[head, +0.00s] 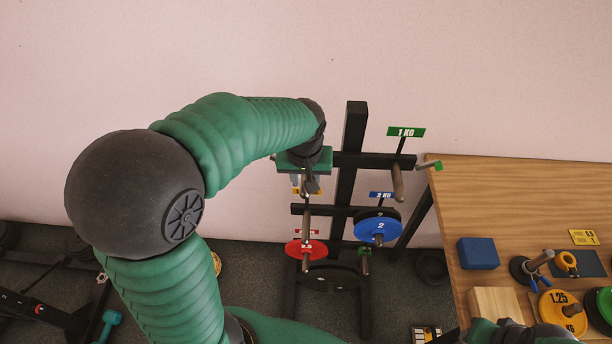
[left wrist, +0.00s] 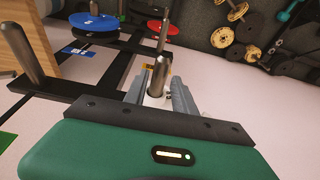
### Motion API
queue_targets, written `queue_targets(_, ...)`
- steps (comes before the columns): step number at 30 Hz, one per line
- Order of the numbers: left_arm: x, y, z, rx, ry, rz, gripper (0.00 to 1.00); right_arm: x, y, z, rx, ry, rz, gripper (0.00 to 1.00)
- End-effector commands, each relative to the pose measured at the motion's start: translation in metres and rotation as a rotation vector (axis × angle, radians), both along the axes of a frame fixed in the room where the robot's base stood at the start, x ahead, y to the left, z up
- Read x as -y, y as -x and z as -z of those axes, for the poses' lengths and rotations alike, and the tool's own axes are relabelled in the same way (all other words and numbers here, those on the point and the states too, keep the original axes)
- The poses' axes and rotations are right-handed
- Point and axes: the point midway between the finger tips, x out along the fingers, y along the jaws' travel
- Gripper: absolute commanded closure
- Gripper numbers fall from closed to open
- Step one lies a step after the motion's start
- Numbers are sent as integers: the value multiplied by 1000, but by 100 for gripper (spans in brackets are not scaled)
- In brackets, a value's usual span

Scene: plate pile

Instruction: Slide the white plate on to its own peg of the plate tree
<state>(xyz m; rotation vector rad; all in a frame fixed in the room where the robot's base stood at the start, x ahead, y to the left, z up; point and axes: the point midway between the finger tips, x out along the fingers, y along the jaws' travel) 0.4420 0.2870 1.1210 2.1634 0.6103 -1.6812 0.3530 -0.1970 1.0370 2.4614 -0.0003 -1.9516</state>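The black plate tree (head: 353,140) stands against the wall. My left gripper (head: 309,184) is at its upper left arm. In the left wrist view its grey fingers (left wrist: 158,98) stand apart, one on each side of a metal peg (left wrist: 161,72). A small pale patch shows between the fingers at the peg; I cannot tell whether it is the white plate. No white plate is clearly visible elsewhere. The upper right peg (head: 398,182), under the green 1 KG sign (head: 406,132), is bare. My right gripper's fingers are not visible.
A blue plate (head: 378,229) and a red plate (head: 306,249) hang on lower pegs. Weights lie on the floor at left.

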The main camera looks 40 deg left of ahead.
Motion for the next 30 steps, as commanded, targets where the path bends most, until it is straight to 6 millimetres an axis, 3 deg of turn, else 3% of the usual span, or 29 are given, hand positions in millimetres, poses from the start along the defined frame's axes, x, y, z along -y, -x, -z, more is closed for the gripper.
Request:
queue_targets(1,1,1,-12,1,-1,0,68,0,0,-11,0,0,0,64)
queue_targets(14,7,12,-59,-1,1,0,68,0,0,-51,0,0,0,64)
queue_targets(30,8,13,-58,-1,1,0,68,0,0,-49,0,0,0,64)
